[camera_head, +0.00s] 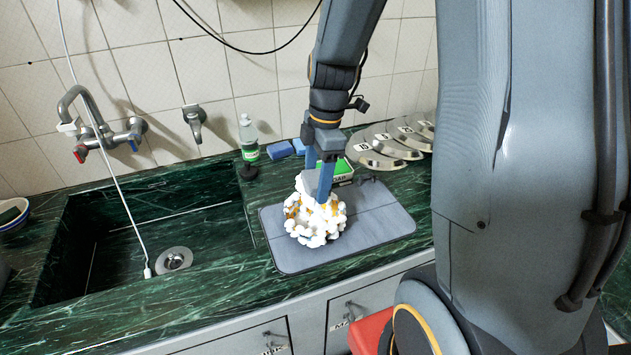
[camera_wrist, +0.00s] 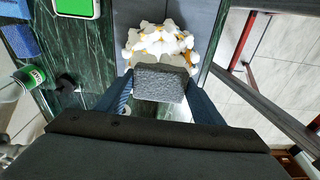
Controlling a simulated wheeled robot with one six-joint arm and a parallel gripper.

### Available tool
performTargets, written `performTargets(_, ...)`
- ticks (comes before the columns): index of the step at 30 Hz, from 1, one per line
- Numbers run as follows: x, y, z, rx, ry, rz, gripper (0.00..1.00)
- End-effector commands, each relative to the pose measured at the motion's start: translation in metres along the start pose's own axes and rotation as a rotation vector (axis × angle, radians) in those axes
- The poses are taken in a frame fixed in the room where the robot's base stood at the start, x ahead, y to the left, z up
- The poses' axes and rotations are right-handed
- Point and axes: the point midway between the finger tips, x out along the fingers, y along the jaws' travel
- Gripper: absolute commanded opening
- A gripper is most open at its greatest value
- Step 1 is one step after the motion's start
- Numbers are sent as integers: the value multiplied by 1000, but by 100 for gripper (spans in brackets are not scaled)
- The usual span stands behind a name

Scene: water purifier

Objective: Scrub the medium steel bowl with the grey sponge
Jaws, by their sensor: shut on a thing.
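My gripper (camera_head: 317,184) is shut on the grey sponge (camera_wrist: 162,84), a rough block held between its two blue fingers. In the head view the sponge shows as a pale block right at the foam. A heap of white foam with orange-yellow patches (camera_head: 318,222) sits on the grey mat (camera_head: 378,228); it also shows just beyond the sponge in the wrist view (camera_wrist: 160,42). The medium steel bowl appears to be under this foam, and I cannot make out its steel. The sponge is at the foam's top; whether it presses on the bowl is unclear.
A green marble sink (camera_head: 160,230) lies left, with a wall tap (camera_head: 90,120) and hanging white hose. Behind the mat are a green-labelled bottle (camera_head: 248,138), blue sponges (camera_head: 280,150) and a green soap box (camera_head: 343,168). Numbered grey pieces (camera_head: 375,160) stand at the back right.

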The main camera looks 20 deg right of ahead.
Motion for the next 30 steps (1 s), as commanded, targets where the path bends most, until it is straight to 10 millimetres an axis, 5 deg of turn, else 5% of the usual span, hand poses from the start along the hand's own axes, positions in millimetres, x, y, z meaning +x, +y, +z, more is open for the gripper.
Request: performTargets(30, 85, 0, 10, 1, 0, -2, 44)
